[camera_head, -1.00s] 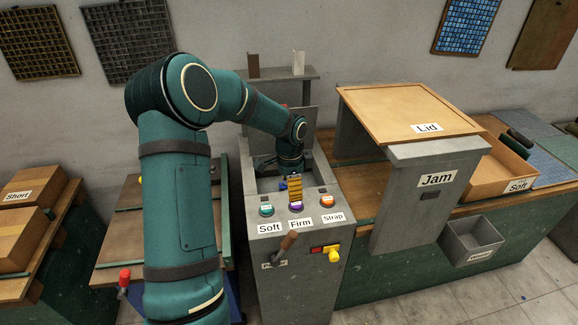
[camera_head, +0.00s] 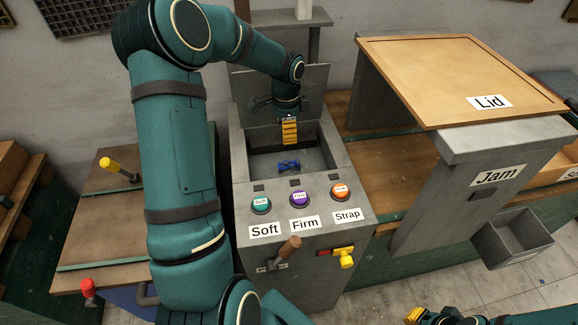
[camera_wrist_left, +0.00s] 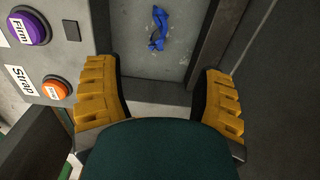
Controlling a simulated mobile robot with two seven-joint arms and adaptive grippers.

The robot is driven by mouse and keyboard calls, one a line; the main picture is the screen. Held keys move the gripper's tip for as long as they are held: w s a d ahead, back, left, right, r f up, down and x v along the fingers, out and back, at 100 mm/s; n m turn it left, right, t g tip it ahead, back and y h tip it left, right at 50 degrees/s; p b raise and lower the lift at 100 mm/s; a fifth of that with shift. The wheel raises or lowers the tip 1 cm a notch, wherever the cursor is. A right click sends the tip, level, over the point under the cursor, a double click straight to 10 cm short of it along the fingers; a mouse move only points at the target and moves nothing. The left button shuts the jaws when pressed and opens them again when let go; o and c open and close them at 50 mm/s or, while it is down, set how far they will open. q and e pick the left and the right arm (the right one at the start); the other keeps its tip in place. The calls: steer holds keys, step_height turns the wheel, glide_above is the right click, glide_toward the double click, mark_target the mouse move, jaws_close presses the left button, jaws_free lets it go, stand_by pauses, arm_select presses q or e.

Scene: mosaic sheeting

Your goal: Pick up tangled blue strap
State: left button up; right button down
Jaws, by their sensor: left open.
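The tangled blue strap (camera_head: 288,166) lies in the open bay (camera_head: 262,162) of the grey machine, a small crumpled bundle on its floor. The left wrist view also shows the strap (camera_wrist_left: 160,28), at the top between my fingers and beyond them. My left gripper (camera_head: 289,132) points down over the bay, above the strap and apart from it. Its yellow fingers stand wide apart and empty in the left wrist view (camera_wrist_left: 160,88). Part of my right gripper (camera_head: 416,315) shows at the bottom edge, too cut off to judge its jaws.
The bay's walls surround the strap. The front panel carries Soft (camera_head: 261,204), Firm (camera_head: 299,198) and Strap (camera_head: 340,191) buttons, with a brown-handled lever (camera_head: 289,247) below. At right stand the lid board (camera_head: 460,75), the Jam post (camera_head: 465,185) and a grey bin (camera_head: 513,247).

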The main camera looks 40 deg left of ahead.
mark_target(289, 162)
arm_select(q)
step_height(289, 162, down, 9)
steer(key=shift+f+b, duration=0.1)
steer(key=shift+b, duration=0.7)
steer(key=f, duration=0.3)
steer(key=f+b, duration=0.1)
steer(key=f, duration=0.1)
steer(key=shift+w+d+f, duration=0.1)
steer(key=shift+w+d, duration=0.1)
steer(key=shift+d, duration=0.1)
steer(key=c, duration=0.9)
